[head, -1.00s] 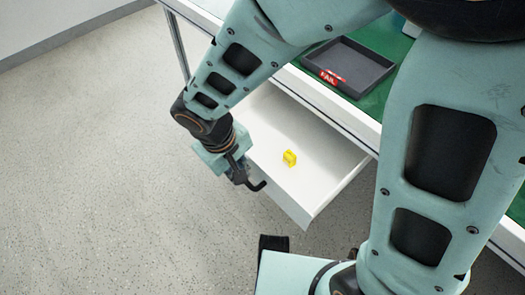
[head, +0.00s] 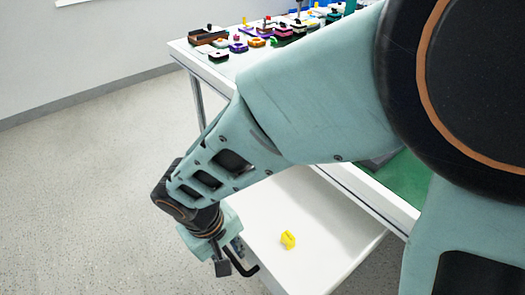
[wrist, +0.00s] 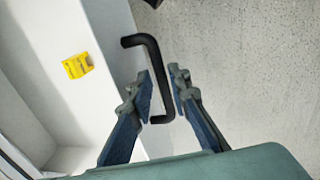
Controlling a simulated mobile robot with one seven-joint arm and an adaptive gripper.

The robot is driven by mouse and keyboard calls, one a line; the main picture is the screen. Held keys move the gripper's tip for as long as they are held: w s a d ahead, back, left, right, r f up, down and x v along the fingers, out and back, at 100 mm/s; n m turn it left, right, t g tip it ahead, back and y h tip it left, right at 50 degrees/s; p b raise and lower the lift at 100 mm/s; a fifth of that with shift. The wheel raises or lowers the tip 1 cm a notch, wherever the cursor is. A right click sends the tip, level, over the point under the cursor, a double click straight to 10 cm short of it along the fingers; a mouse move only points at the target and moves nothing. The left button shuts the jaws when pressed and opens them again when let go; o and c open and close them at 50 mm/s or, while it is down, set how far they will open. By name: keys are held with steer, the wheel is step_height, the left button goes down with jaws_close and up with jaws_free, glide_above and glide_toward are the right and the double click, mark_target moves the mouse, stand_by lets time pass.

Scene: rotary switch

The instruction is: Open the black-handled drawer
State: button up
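The white drawer (head: 325,225) under the workbench is pulled out, and its inside is visible. Its black bar handle (wrist: 150,47) is on the front face; part of it also shows in the head view (head: 246,268). My gripper (wrist: 160,75) is at the handle, with one finger on each side of the bar. The fingers stand apart, with a small gap showing beside the bar, so it looks open around the handle rather than clamped. A yellow piece (head: 288,240) lies inside the drawer and also shows in the wrist view (wrist: 77,66).
The workbench top (head: 215,70) carries several small coloured parts at its far end. A green mat (head: 405,180) on it is mostly hidden behind my arm. Speckled floor (head: 90,190) left of the bench is clear.

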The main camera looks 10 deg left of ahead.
steer(key=shift+r, duration=0.1)
step_height(320, 180, up, 7)
steer(key=s, duration=0.1)
steer(key=shift+a+r, duration=0.2)
steer(key=shift+a, duration=0.25)
steer(key=shift+s+f, duration=0.1)
